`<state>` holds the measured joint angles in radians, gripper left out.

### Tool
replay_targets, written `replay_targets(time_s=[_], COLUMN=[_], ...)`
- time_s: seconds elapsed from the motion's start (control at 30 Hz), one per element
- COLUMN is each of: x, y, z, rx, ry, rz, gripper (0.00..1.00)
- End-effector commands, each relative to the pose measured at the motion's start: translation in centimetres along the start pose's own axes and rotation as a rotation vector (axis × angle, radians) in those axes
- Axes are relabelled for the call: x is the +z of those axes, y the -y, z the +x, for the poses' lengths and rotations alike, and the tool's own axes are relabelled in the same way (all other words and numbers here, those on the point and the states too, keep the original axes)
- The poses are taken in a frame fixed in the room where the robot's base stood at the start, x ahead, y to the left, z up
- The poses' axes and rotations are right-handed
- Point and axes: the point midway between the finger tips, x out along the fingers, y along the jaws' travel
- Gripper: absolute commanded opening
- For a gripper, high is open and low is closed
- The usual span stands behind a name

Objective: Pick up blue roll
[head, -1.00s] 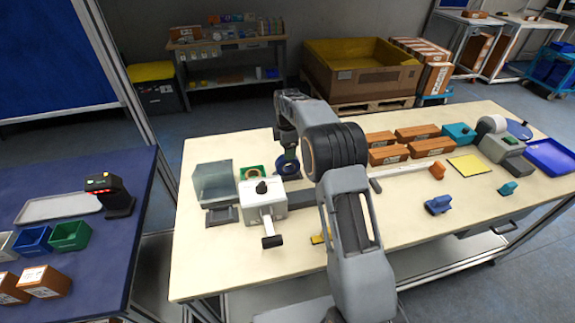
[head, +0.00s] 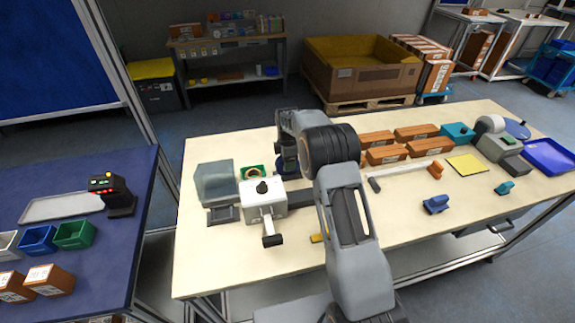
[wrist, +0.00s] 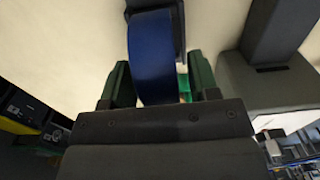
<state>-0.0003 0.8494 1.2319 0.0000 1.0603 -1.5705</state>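The blue roll (wrist: 152,50) fills the upper middle of the wrist view, with a dark holder part along its right side. My gripper (wrist: 160,72) has its two green fingers on either side of the roll. The fingers look open, with a visible gap between the roll and the right finger. In the head view the blue roll (head: 288,164) is a small dark blue patch mostly hidden behind my arm and gripper, at the table's back left-centre.
Brown boxes (head: 387,154) stand to the right. The front middle of the table (head: 400,240) is mostly bare.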

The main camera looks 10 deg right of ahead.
Motion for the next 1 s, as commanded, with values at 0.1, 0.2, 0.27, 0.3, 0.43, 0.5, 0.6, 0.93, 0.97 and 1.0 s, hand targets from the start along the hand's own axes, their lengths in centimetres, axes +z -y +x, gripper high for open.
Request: replay_targets(time_s=[0.1,0.2,0.27,0.3,0.43,0.5,0.6,0.93,0.97,1.0], x=[0.0,0.0,0.0,0.0,0.0,0.0,0.0,0.0,0.0,0.0], y=[0.0,0.0,0.0,0.0,0.0,0.0,0.0,-0.1,-0.1,-0.1], z=[0.0,0.0,0.0,0.0,-0.1,-0.1,-0.1,-1.4,-1.7,-2.2], rx=[0.0,0.0,0.0,0.0,0.0,0.001,0.001,0.003,0.004,0.003], ry=[0.0,0.0,0.0,0.0,0.0,0.0,0.0,0.0,0.0,0.0], rz=[0.0,0.0,0.0,0.0,0.0,0.0,0.0,0.0,0.0,0.0], gripper=[0.44,0.34,0.28,0.25,0.12,0.08,0.08,0.08,0.08,0.08])
